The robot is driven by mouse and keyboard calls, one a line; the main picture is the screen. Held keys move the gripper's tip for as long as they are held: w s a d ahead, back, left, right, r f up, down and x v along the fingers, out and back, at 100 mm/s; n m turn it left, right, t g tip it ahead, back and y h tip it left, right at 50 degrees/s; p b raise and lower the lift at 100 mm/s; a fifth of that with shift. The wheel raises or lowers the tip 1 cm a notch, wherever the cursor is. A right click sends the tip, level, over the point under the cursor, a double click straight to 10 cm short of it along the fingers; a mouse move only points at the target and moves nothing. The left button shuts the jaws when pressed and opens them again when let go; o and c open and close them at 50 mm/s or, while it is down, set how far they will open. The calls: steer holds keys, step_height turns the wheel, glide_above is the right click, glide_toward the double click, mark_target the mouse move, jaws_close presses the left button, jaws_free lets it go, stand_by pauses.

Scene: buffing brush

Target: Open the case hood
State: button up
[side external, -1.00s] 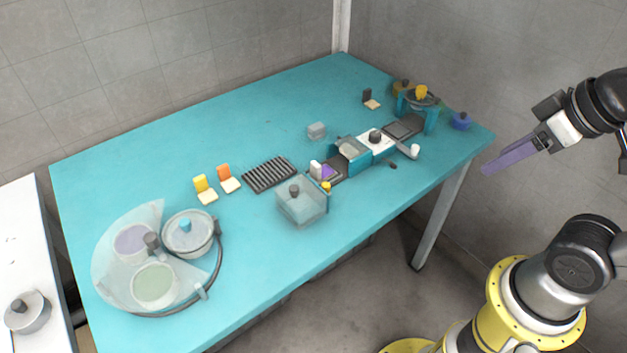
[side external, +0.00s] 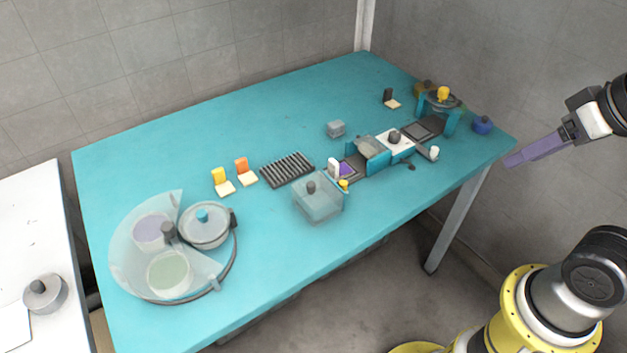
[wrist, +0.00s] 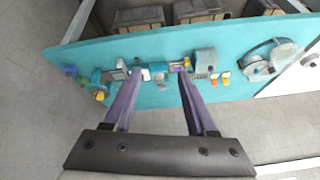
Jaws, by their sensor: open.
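A clear fan-shaped cover (side external: 124,262) stands at the table's near left over a purple disc (side external: 151,231) and a green disc (side external: 170,276), with a dark knob (side external: 168,232) at its inner corner. A clear box-like cover (side external: 318,206) with a grey knob (side external: 311,187) sits near the table's middle front edge. I cannot tell which of these is the case hood; neither looks visibly raised. My gripper (side external: 507,162) is open and empty, with purple fingers, off the table's right end and far from both covers. The wrist view shows its fingers (wrist: 160,74) spread apart, with the table beyond.
A lidded pot (side external: 205,226) stands beside the fan-shaped cover. A dark ribbed rack (side external: 287,169), yellow (side external: 219,176) and orange (side external: 242,166) pieces, and a row of stations (side external: 396,143) fill the middle and right. A blue pot (side external: 482,125) stands near the right corner. The back left is clear.

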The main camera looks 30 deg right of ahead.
steer(key=w+a+r+m, duration=0.1)
steer(key=w+r+m, duration=0.3)
steer(key=w+r, duration=0.3)
steer(key=m+g, duration=0.2)
steer(key=g, duration=0.4)
glide_above(312, 184)
step_height(312, 184, down, 14)
step_height(312, 184, down, 14)
steer(key=shift+r, duration=0.15)
steer(key=shift+c, duration=0.3)
jaws_close()
